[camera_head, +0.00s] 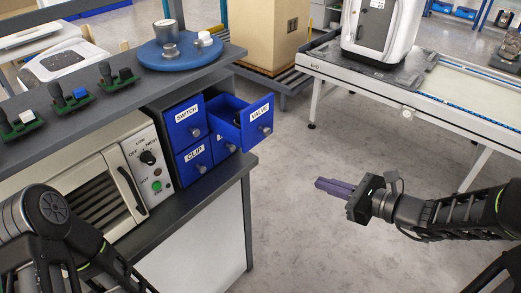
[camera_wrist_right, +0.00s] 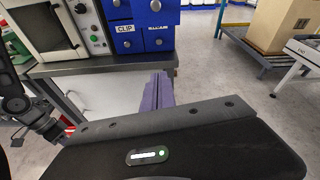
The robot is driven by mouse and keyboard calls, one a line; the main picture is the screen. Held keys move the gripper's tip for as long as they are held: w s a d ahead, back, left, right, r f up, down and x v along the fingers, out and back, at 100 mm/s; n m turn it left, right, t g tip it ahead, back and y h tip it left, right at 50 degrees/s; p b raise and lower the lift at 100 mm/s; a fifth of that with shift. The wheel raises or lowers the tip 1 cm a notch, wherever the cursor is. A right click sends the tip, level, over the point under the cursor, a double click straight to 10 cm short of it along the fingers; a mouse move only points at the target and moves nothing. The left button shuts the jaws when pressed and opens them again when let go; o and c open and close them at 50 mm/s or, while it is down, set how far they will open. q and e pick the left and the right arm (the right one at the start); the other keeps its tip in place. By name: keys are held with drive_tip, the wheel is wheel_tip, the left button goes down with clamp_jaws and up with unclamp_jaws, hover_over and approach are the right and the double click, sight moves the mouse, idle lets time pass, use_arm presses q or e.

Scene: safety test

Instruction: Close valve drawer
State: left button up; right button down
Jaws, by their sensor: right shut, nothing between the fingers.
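The blue valve drawer (camera_head: 243,122) is pulled partway out at the upper right of a small blue drawer cabinet in the head view. It has a white VALVE label and a grey round knob, and a dark item shows inside. My right gripper (camera_head: 320,184) has purple fingers and is shut and empty. It is in free air to the right of and below the drawer, apart from it. The fingers also show in the right wrist view (camera_wrist_right: 157,92), below the cabinet. My left arm is at the lower left; its dark end shows in the wrist view (camera_wrist_right: 52,130), fingers unclear.
The other drawers, SWITCH (camera_head: 186,125) and CLIP (camera_head: 194,159) among them, look closed. A microwave-like oven (camera_head: 85,190) stands left of the cabinet. A shelf above holds a blue round plate (camera_head: 180,53). The floor (camera_head: 310,140) between bench and conveyor (camera_head: 400,100) is clear.

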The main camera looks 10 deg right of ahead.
sight(269, 133)
wheel_tip(269, 133, up, 7)
drive_tip(key=m+t+y, duration=0.1)
drive_tip(key=t+y, duration=0.1)
drive_tip(key=shift+w+a+f+m, duration=0.2)
drive_tip(key=shift+w+a+m, duration=0.15)
drive_tip(key=shift+w+m, duration=0.1)
drive_tip(key=p+x, duration=0.2)
drive_tip(key=x, duration=1.2)
